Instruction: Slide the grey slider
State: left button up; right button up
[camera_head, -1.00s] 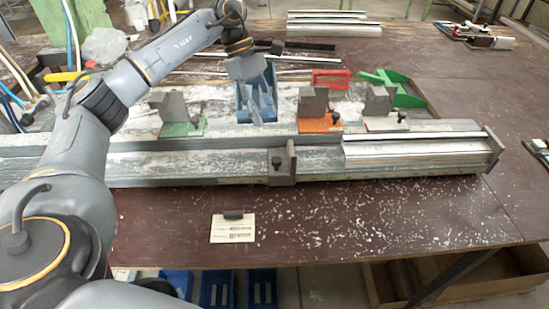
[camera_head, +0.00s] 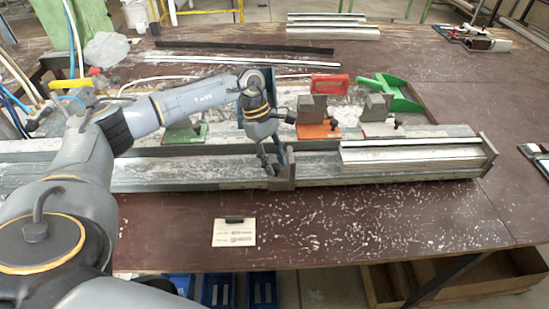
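The grey slider (camera_head: 284,176) is a small upright block on the front rail (camera_head: 200,172), near the middle of the bench. It stands left of a stack of pale profiles on the same rail. My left gripper (camera_head: 272,165) points down at the slider, with its fingers at the slider's top and left side. The fingers overlap the slider in this view, so I cannot tell whether they grip it or how far apart they are. My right gripper is not in view.
The pale profile stack (camera_head: 410,156) lies against the end plate (camera_head: 488,150). A paper card (camera_head: 234,233) lies on the chip-strewn front bench.

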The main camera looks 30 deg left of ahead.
pick_arm(q)
jog(key=shift+f, duration=0.15)
jog(key=shift+c, duration=0.4)
grip_shut()
jog(key=s+a+b, duration=0.1)
jog(key=a, duration=0.1)
jog(key=s+a+b, duration=0.1)
jog(key=s+a, duration=0.1)
jog(key=s+a+b, duration=0.1)
jog(key=a, duration=0.2)
jog(key=shift+s+f, duration=0.1)
jog(key=shift+s, duration=0.3)
jog(key=shift+s+a, duration=0.2)
jog(key=shift+w, duration=0.1)
jog(key=shift+o, duration=0.4)
grip_release()
